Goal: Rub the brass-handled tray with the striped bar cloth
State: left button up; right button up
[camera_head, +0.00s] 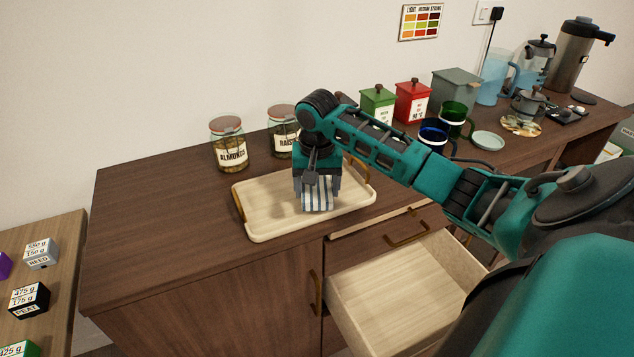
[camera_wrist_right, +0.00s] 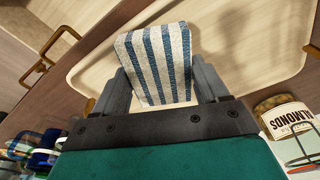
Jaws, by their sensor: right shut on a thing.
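The brass-handled tray (camera_head: 270,220) is pale wood with a brass handle at each end. It lies on the brown cabinet top, and its pale surface also fills the upper part of the right wrist view (camera_wrist_right: 258,60). My right gripper (camera_head: 317,195) points down over the middle of the tray. It is shut on the striped bar cloth (camera_head: 318,201), white with blue stripes, which shows between the fingers in the right wrist view (camera_wrist_right: 157,62). The cloth is at the tray's surface; whether it presses on it I cannot tell. My left gripper is not in view.
Jars of almonds (camera_head: 229,146) and raisins (camera_head: 283,134) stand behind the tray. An open, empty drawer (camera_head: 395,293) juts out in front. Green (camera_head: 377,104) and red (camera_head: 412,101) canisters, mugs and jugs stand to the right. The cabinet top left of the tray is clear.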

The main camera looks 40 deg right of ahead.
jog(key=shift+f, duration=0.25)
dwell(0.5)
jog(key=shift+w, duration=0.1)
jog(key=shift+w+d+r, duration=0.1)
jog(key=shift+w+d, duration=0.15)
jog(key=shift+w, duration=0.55)
jog(key=shift+w+d, duration=0.25)
jog(key=shift+w, duration=0.6)
jog(key=shift+s+a, duration=0.25)
jog(key=shift+s, duration=0.65)
jog(key=shift+s+a, duration=0.25)
jog(key=shift+s, duration=0.6)
jog(key=shift+r, duration=2.85)
